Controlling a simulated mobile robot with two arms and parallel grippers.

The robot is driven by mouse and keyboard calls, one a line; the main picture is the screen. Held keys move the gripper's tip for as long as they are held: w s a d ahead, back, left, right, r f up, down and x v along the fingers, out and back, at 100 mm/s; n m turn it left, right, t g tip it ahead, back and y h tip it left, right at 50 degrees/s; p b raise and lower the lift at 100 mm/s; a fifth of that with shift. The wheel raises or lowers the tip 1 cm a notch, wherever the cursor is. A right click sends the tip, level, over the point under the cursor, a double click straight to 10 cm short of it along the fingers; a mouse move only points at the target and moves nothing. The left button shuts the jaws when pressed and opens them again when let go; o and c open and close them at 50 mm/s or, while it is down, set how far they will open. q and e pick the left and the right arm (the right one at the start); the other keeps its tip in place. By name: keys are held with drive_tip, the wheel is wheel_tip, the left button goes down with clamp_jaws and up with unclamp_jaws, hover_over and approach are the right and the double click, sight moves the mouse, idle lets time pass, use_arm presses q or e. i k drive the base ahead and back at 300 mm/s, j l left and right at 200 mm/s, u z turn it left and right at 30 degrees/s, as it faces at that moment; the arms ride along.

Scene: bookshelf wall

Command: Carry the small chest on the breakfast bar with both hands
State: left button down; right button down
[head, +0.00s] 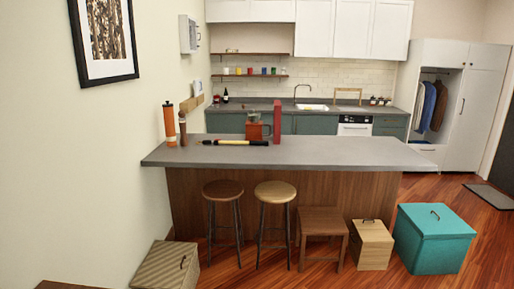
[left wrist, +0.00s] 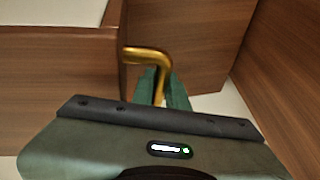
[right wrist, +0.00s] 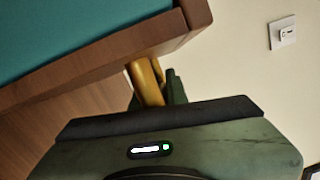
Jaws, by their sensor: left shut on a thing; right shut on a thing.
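Neither of my grippers shows in the head view. In the left wrist view my left gripper (left wrist: 165,90) is shut on a gold bent handle (left wrist: 147,54) at the side of a brown wooden body (left wrist: 65,65). In the right wrist view my right gripper (right wrist: 160,88) is shut on a gold handle (right wrist: 145,80) below a wooden rim (right wrist: 115,58) with a teal surface (right wrist: 70,35) inside it. This looks like the small chest, but its whole shape is hidden. The breakfast bar (head: 330,152) stands ahead in the head view, with a grey top.
On the bar stand an orange cylinder (head: 170,124), a brown mill (head: 182,128), a grinder (head: 254,128) and a red upright block (head: 277,122). Two stools (head: 222,188), a low table (head: 322,218) and boxes (head: 371,243) line its front. The bar's right half is clear.

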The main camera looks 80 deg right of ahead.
sight(227, 153)
drive_tip(key=z, duration=1.3)
drive_tip(key=i+l+z, duration=0.1)
drive_tip(key=z, duration=0.35)
drive_tip(key=i+l+z, duration=0.2)
drive_tip(key=z, duration=0.3)
drive_tip(key=i+l, duration=0.2)
drive_tip(key=i, duration=0.15)
drive_tip(key=i+l, duration=0.15)
drive_tip(key=i, duration=0.25)
drive_tip(key=i+l, duration=0.2)
drive_tip(key=i, duration=0.15)
